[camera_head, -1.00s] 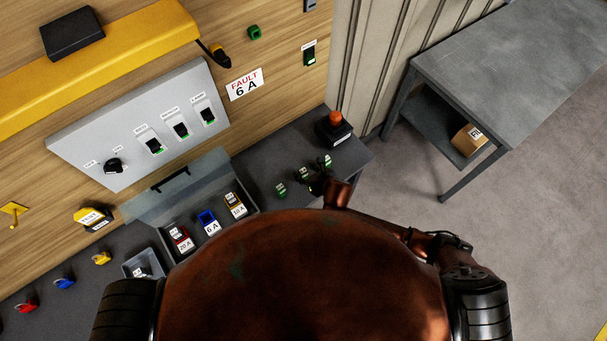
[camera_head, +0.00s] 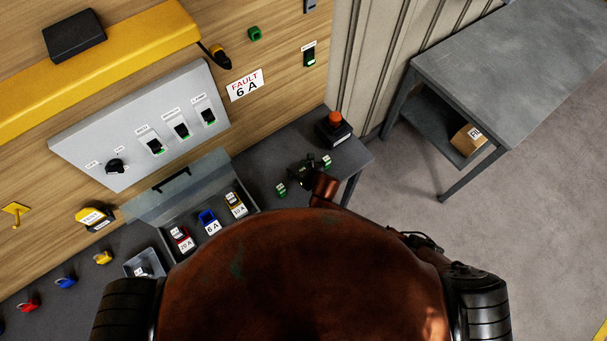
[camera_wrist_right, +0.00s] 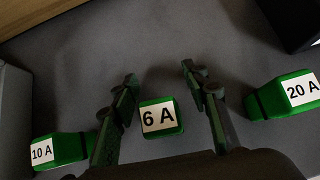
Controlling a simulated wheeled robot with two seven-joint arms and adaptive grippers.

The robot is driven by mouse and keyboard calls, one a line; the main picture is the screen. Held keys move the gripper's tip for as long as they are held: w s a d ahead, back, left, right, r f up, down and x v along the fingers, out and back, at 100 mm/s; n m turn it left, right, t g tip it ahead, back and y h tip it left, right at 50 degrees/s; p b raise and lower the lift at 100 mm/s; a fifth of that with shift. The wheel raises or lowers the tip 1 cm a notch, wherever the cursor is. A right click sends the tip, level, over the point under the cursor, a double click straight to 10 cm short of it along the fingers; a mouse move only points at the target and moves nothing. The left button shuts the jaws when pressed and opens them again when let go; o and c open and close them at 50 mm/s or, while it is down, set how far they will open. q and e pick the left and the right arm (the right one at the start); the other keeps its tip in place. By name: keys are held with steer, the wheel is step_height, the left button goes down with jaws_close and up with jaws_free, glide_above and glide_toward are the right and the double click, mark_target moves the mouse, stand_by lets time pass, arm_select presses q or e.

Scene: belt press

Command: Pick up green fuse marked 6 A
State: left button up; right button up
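The green fuse marked 6 A (camera_wrist_right: 160,117) stands on the grey bench in the right wrist view, between the two fingers of my right gripper (camera_wrist_right: 160,95). The fingers are apart, with a gap to the fuse on both sides. In the head view my right gripper (camera_head: 307,170) is over the bench and hides this fuse. A green fuse marked 10 A (camera_wrist_right: 62,150) lies left of the fingers, and a green fuse marked 20 A (camera_wrist_right: 285,95) lies to their right. My left gripper does not show.
A red-topped button box (camera_head: 333,129) stands at the bench's right end. A clear-lidded case (camera_head: 178,186) with red, blue and yellow fuses is to the left. A grey table (camera_head: 500,60) stands apart at the upper right.

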jaws_close()
stand_by(0.3)
stand_by(0.4)
